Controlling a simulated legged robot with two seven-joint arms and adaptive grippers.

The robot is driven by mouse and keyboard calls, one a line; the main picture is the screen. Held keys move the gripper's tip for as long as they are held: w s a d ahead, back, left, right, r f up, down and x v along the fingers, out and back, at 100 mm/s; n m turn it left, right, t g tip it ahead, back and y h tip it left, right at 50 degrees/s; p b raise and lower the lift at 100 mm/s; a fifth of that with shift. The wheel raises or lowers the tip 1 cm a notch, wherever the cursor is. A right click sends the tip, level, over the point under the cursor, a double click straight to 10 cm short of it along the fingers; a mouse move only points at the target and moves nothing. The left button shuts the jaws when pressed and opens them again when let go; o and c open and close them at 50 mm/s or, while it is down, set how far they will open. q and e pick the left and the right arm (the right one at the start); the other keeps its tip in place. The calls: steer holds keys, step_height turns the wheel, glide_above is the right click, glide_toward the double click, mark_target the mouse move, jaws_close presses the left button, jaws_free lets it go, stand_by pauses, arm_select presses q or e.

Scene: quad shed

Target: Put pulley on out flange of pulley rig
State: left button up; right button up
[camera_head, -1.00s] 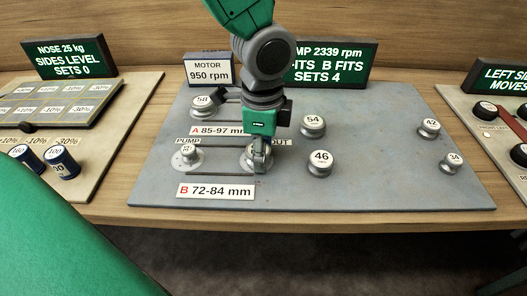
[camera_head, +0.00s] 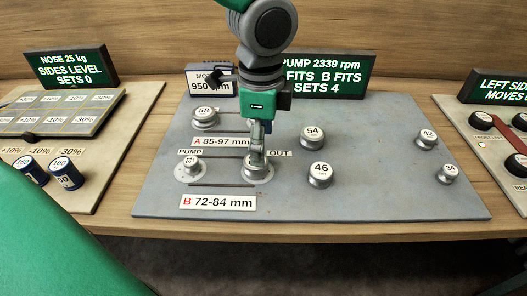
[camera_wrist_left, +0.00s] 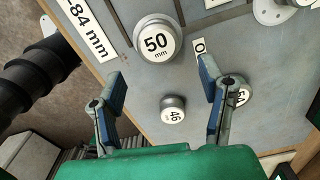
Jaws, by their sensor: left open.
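The grey 50 mm pulley (camera_head: 257,174) sits at the OUT place of the pulley rig (camera_head: 330,200), on a pale round flange. Its "50 mm" face shows in the left wrist view (camera_wrist_left: 156,43). My left gripper (camera_head: 257,155) is just above it, pointing down. In the left wrist view its two fingers (camera_wrist_left: 162,68) are apart, with nothing between them. The fingers partly hide the pulley's top in the head view. My right gripper is not in view.
Loose pulleys stand on the board: 54 (camera_head: 312,138), 46 (camera_head: 320,175), 42 (camera_head: 426,139) and 34 (camera_head: 447,174). The 58 pulley (camera_head: 205,117) is at the back left. A display (camera_head: 325,76) reads A fits, B fits. The front right board is clear.

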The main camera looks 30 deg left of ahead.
arm_select(q)
step_height(320, 180, up, 6)
steer(key=p, duration=0.1)
steer(key=shift+r, duration=0.15)
stand_by(0.5)
